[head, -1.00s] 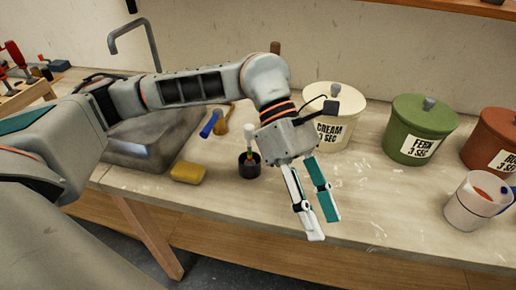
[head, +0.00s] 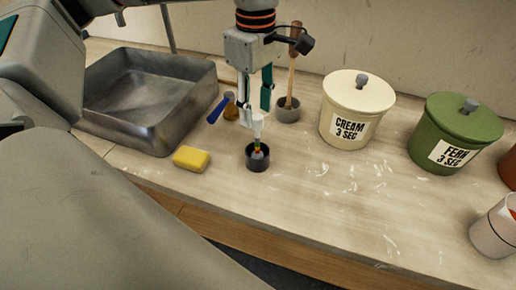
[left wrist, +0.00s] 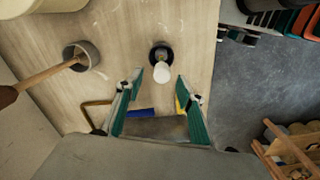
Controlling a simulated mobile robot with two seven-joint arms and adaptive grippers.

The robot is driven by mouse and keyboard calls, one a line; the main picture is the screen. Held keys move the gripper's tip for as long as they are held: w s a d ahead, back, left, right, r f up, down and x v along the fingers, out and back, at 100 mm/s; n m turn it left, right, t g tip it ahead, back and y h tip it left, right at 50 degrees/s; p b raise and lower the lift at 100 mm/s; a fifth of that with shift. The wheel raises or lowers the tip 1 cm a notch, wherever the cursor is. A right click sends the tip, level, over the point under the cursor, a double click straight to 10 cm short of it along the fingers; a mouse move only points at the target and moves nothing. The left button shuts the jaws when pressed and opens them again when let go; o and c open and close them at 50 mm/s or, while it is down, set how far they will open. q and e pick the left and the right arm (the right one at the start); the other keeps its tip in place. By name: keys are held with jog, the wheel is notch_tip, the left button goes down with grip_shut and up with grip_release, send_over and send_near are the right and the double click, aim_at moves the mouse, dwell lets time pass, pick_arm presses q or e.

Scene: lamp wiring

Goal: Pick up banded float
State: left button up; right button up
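The banded float (head: 257,128) stands upright in a small black cup (head: 249,161). It has a white top and coloured bands below; its lower end is hidden in the cup. My left gripper (head: 256,108) points down just above and around the float's white top. In the left wrist view the left gripper (left wrist: 160,79) is open, with the float's white top (left wrist: 162,72) near the gap between its fingertips. The black cup (left wrist: 154,50) lies just beyond them. I cannot tell whether a finger touches the float. My right gripper is not in view.
A yellow sponge (head: 191,158) lies left of the cup, before a metal sink (head: 150,100). A blue-handled tool (head: 217,110) and a grey pot (head: 289,112) with a wooden-handled tool stand behind. Cream (head: 358,100) and green (head: 452,130) lidded pots are right. Front counter is clear.

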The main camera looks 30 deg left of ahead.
aim_at(258, 117)
pick_arm(q)
jog(key=f, duration=0.3)
jog(key=shift+s+d+f, duration=0.15)
jog(key=shift+d+f, duration=0.2)
jog(key=shift+f, duration=0.55)
grip_shut()
jog(key=shift+r, duration=0.1)
